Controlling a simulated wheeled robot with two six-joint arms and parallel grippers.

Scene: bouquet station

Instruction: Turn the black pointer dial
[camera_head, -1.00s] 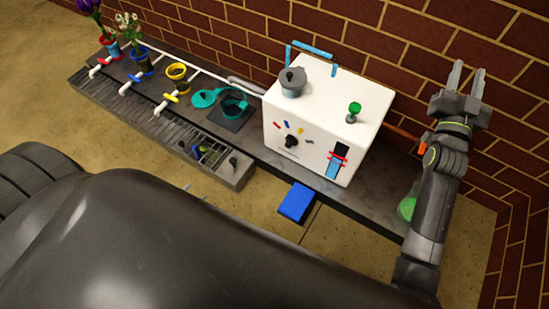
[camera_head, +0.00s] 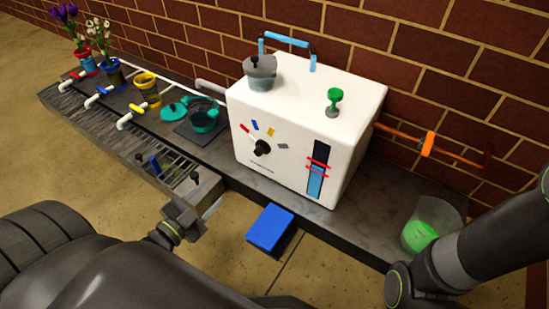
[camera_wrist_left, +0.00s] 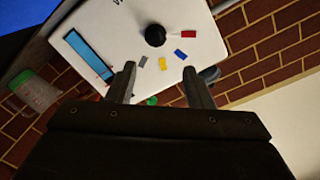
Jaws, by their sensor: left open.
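The black pointer dial (camera_head: 262,148) is on the front face of the white box (camera_head: 300,95). Red, blue, yellow and grey marks fan out around it. My left gripper (camera_head: 212,210) is low and to the left of the dial, in front of the bench, apart from the box. In the left wrist view the dial (camera_wrist_left: 155,35) shows beyond and between the two spread fingers (camera_wrist_left: 160,85), with nothing between them. My right arm comes in at the right edge; its gripper is out of view.
A blue block-like pedal (camera_head: 270,228) is below the box. A beaker with green liquid (camera_head: 420,235) stands at the bench's right end, near my right arm. A grey pot (camera_head: 260,72) and green knob (camera_head: 334,100) are on top of the box. The space before the dial is clear.

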